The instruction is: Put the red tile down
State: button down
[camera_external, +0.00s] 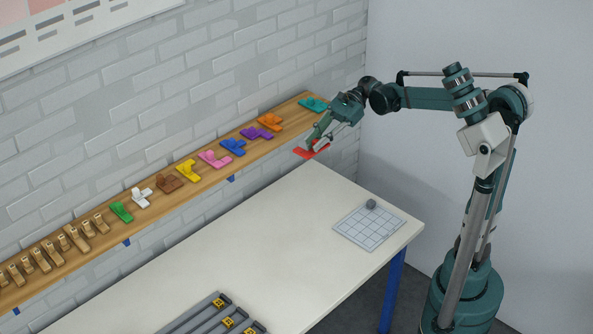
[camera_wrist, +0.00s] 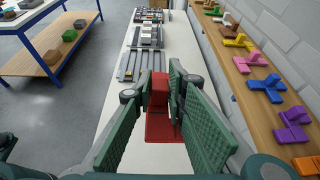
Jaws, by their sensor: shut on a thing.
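The red tile (camera_external: 305,153) is in my gripper (camera_external: 317,147), held in the air beside the wooden shelf and above the far end of the white table in the external view. In the wrist view the red tile (camera_wrist: 160,128) sits between the green fingers of my gripper (camera_wrist: 163,97), with a raised part between them and a flat part below. The fingers are shut on it. Part of the tile is hidden by the fingers.
The wooden shelf (camera_external: 75,258) on the brick wall holds several coloured tiles and wooden pieces. The white table (camera_external: 265,235) has a wide clear middle. A gridded plate (camera_external: 366,228) with a small grey knob lies near its right corner. Grey rails (camera_external: 205,318) lie at the front.

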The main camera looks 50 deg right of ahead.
notch_tip(320, 180, down, 34)
jog(key=shift+f, duration=0.25)
dwell(0.3)
dwell(0.4)
jog(key=shift+f+b, duration=0.75)
jog(key=shift+f, duration=2.15)
jog(key=shift+f+b, duration=0.5)
jog(key=shift+f, duration=1.6)
jog(key=c, duration=2.3)
grip_release()
jog(key=shift+d+r, duration=0.1)
jog(key=shift+d, duration=0.05)
